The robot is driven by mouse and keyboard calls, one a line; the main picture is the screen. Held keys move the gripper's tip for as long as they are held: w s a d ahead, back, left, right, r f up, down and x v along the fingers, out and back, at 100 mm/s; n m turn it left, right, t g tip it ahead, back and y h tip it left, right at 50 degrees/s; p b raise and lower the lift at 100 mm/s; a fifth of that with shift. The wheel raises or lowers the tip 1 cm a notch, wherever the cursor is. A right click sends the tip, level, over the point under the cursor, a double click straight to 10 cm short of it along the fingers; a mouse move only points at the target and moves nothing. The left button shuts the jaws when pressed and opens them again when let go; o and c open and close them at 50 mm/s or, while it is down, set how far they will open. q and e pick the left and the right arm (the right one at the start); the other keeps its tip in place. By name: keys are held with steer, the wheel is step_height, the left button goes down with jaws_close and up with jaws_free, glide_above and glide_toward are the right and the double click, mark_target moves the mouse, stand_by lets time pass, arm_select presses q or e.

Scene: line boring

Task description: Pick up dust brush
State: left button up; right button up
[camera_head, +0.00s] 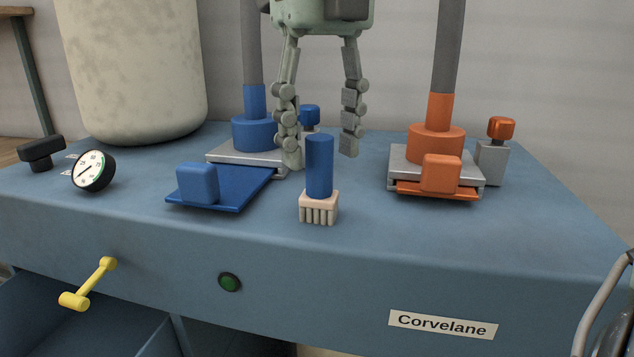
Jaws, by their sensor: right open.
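The dust brush (319,168) stands upright on the blue bench top near its front edge, with a blue cylindrical handle and a pale bristle block at the bottom. My right gripper (322,158) hangs from above with its two fingers spread wide and pointing down. It appears behind and above the brush, and the upper handle shows between the fingertips. Nothing is held between the fingers, and I see no contact with the brush. My left gripper is not in view.
A blue fixture (225,188) stands left of the brush and an orange fixture (440,173) right of it, each with a tall grey post. A dial gauge (93,170) and a large pale cylinder (133,70) are at left. Bench top (520,225) at front right is clear.

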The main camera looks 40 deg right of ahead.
mark_target(320, 166)
step_height(320, 166, down, 4)
steer(key=shift+r, duration=0.25)
jaws_close()
